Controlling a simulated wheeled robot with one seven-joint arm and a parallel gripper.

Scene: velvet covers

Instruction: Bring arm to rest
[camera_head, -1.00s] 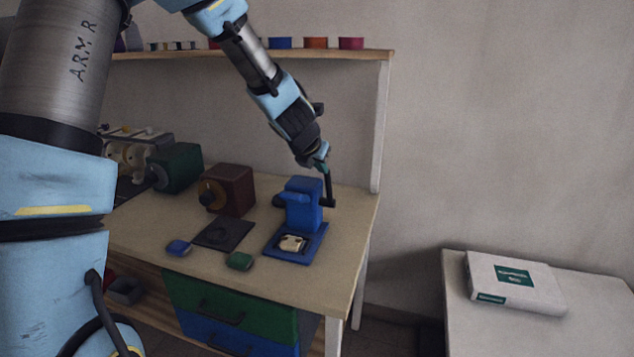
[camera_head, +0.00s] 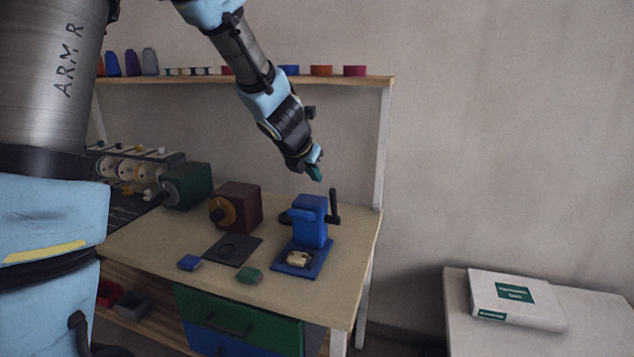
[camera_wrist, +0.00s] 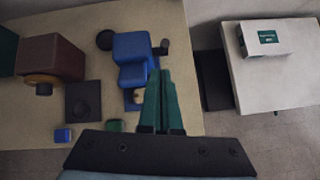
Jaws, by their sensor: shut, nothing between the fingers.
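My gripper (camera_head: 315,174) is above and behind the blue press (camera_head: 309,222) in the head view, apart from it. Its green fingers (camera_wrist: 161,102) are together and empty in the wrist view. The blue press stands upright on its blue base near the right end of the workbench (camera_head: 330,297). Its black lever (camera_head: 333,206) points up on the right side. A small pale piece (camera_head: 298,258) lies on the press base.
A brown box with an orange dial (camera_head: 237,207) and a green box (camera_head: 186,186) stand left of the press. A blue block (camera_head: 189,262) and a green block (camera_head: 249,275) lie in front. A white box (camera_head: 516,299) lies on the right table. A shelf (camera_head: 240,81) runs behind.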

